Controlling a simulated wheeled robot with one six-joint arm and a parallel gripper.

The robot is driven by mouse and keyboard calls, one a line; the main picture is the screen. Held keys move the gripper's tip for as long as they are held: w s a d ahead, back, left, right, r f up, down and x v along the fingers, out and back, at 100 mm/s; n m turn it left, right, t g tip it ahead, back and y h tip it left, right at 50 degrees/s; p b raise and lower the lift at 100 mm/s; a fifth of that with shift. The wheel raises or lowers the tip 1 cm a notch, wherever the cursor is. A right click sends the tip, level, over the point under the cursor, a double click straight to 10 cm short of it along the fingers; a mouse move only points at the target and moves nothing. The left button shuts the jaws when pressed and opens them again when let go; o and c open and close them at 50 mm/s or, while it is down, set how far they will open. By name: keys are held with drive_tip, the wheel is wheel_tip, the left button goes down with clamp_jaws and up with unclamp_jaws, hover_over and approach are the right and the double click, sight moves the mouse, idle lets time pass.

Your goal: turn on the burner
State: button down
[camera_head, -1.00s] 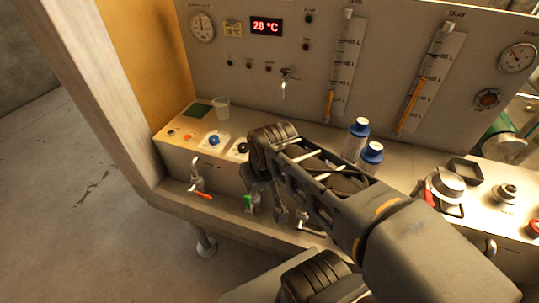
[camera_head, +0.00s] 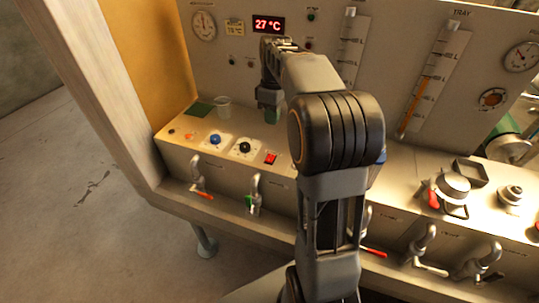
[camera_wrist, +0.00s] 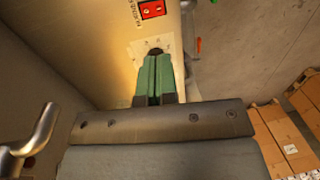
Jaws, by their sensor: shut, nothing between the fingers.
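A sloped control panel (camera_head: 172,150) carries a blue knob (camera_head: 214,140), a black knob (camera_head: 245,147) and a red rocker switch (camera_head: 271,158). I cannot read which control is marked for the burner. The red switch also shows at the top of the wrist view (camera_wrist: 152,9), with small lettering beside it. My gripper (camera_head: 271,116) points down above the back of the panel, with green fingers. In the wrist view the shut fingers (camera_wrist: 155,62) are empty and cover most of a dial plate (camera_wrist: 137,49) with a dark knob; contact cannot be told.
Metal taps (camera_head: 197,173) line the panel's front, and one more (camera_wrist: 38,132) shows in the wrist view. Gauge tubes (camera_head: 432,82) and a red display (camera_head: 268,24) reading 27 °C are on the back wall. Boxes (camera_wrist: 284,135) sit on the floor.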

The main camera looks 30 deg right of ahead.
sight(269, 160)
drive_tip(key=shift+f, duration=0.15)
drive_tip(key=f, duration=0.4)
drive_tip(key=a+f, duration=0.1)
drive_tip(key=f, duration=0.4)
drive_tip(key=s+f, duration=0.1)
drive_tip(key=f, duration=0.3)
drive_tip(key=shift+s+a+f, duration=0.1)
drive_tip(key=shift+a+f, duration=0.05)
drive_tip(key=shift+f, duration=0.15)
